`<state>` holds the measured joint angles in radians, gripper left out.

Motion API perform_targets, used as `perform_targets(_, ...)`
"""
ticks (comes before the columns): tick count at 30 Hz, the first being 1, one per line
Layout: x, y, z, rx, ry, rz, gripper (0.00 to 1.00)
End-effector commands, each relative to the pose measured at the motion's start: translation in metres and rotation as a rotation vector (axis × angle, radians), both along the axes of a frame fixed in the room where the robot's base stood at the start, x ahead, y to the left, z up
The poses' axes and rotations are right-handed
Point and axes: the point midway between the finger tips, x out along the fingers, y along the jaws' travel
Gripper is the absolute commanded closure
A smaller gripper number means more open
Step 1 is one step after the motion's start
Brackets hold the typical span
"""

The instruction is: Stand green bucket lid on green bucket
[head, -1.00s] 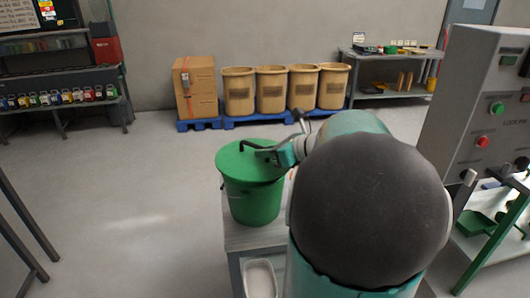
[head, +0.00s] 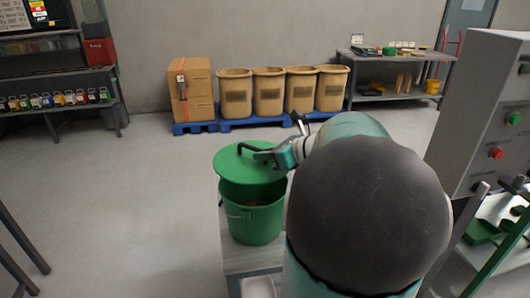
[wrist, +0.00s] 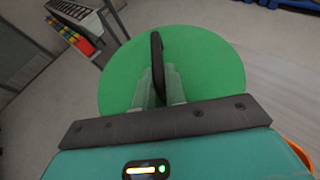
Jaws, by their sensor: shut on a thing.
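The green bucket (head: 254,217) stands on a small grey stand in the head view, its mouth partly showing with something brownish inside. The green bucket lid (head: 240,166) is a round disc with a dark handle, held above the bucket's rim with a gap at the front. My gripper (head: 268,155) is shut on the lid's handle. In the wrist view the lid (wrist: 205,70) lies beyond my gripper (wrist: 158,88), whose fingers close on the dark upright handle. The lid hides the back of the bucket's mouth.
The grey stand (head: 245,262) has a light tray low at its front. A grey control panel (head: 488,120) with buttons stands at right. Tan bins (head: 270,92) and a cardboard box (head: 192,90) rest on blue pallets behind.

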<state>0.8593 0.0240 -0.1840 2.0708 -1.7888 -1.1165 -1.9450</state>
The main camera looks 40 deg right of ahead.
Motion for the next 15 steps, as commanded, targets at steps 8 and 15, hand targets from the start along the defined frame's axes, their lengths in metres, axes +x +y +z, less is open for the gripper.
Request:
perform_targets(8,-0.002,0.001,-0.025,0.002,0.000,-0.001,1.00)
perform_targets(15,-0.001,0.000,-0.050,0.002,0.000,-0.001,1.00)
